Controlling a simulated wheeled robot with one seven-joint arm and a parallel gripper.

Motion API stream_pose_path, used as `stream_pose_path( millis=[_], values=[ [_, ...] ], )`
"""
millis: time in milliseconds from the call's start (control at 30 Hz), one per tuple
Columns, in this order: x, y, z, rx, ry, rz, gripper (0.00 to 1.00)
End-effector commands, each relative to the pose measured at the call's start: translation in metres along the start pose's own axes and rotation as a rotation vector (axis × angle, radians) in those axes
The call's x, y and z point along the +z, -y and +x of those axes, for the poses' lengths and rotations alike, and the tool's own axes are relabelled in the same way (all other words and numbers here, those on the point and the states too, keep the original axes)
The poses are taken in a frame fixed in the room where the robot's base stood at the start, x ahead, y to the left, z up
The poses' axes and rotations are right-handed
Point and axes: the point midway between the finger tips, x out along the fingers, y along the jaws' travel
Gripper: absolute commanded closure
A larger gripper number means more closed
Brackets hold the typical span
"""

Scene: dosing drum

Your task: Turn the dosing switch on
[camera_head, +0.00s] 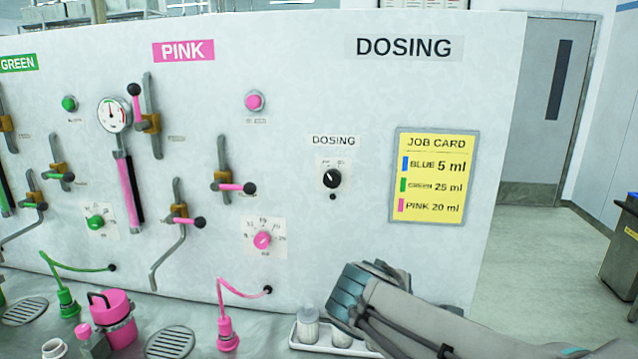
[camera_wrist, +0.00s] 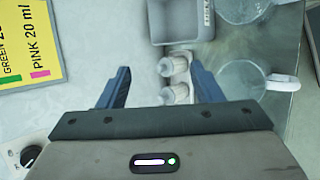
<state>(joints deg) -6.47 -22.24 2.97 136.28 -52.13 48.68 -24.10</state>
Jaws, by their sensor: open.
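The dosing switch (camera_head: 332,178) is a black rotary knob with a white pointer line on a small white plate, under a DOSING label on the panel. Its pointer leans to the upper left. In the wrist view the black knob (camera_wrist: 31,155) shows at the lower left, outside the jaws. My gripper (camera_wrist: 158,85) is open and empty, its two dark blue fingers spread apart. In the head view my arm reaches in from the lower right, below and right of the switch and apart from it. The fingertips are not clear in the head view.
The yellow job card (camera_head: 433,175) is right of the switch. A pink dose knob (camera_head: 262,240) and pink valve lever (camera_head: 238,188) are to its left. Small white bottles (camera_head: 308,325) stand in a tray below. A grey bin (camera_wrist: 181,22) and glass beakers (camera_wrist: 243,78) show in the wrist view.

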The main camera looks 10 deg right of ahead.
Motion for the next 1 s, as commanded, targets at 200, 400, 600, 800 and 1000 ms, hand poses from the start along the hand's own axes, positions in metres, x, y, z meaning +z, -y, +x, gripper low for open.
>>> stream_pose_path(
  millis=[200,400,600,800,1000],
  values=[
    [-0.022,-0.063,-0.008,0.255,0.068,-0.431,0.41],
    [-0.057,-0.114,-0.029,0.492,0.16,-0.816,0.41],
    [-0.098,-0.151,-0.056,0.706,0.272,-1.143,0.41],
    [-0.125,-0.168,-0.075,0.836,0.355,-1.329,0.41],
    [-0.134,-0.177,-0.077,0.869,0.381,-1.376,0.41]
  ],
)
